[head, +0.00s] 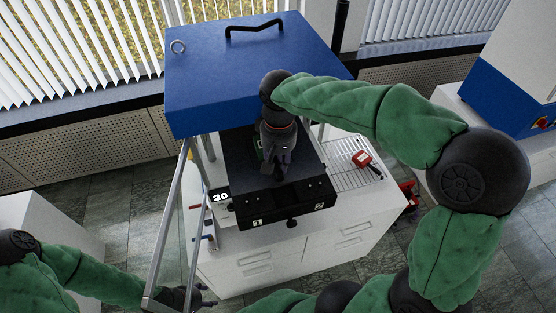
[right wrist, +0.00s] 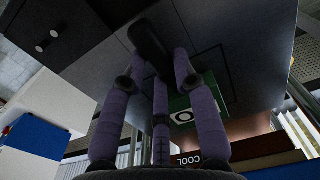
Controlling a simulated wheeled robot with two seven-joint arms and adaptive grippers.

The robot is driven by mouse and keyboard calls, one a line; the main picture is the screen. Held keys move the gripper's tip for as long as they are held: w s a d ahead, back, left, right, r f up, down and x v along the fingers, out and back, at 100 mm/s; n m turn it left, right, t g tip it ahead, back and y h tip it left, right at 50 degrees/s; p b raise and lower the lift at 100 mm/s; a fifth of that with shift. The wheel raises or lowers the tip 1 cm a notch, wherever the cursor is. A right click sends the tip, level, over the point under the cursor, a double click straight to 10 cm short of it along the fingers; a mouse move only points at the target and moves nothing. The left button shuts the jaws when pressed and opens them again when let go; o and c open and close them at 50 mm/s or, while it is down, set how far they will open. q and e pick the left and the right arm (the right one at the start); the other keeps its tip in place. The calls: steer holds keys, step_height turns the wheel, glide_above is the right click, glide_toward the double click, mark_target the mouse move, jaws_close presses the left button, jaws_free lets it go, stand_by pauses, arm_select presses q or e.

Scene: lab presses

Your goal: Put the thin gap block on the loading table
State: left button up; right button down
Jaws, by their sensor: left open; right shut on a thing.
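The black loading table (head: 245,200) sits under the raised blue hood of the press, on a white cabinet. My right gripper (head: 281,172) is over it, pointing down. In the right wrist view my right gripper (right wrist: 159,68) has its purple fingers closed around a dark elongated thing (right wrist: 149,38). I cannot tell for sure whether this is the thin gap block or whether it touches the table. A green block with a white ring mark (right wrist: 183,117) shows behind the fingers; it is partly hidden. My left gripper (head: 190,297) is open at the lower left, beside the cabinet and partly hidden by a metal strut.
The blue hood (head: 245,65) hangs over the back of the table. Metal struts (head: 172,225) stand at its left. A wire rack (head: 345,160) with a red device (head: 362,159) is at the right. A second blue machine (head: 510,95) stands far right.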

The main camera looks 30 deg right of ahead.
mark_target(278, 164)
steer(key=shift+f+b, duration=0.35)
steer(key=shift+f, duration=0.15)
stand_by(0.4)
steer(key=c, duration=0.9)
jaws_free()
step_height(278, 164, up, 12)
steer(key=shift+f, duration=0.1)
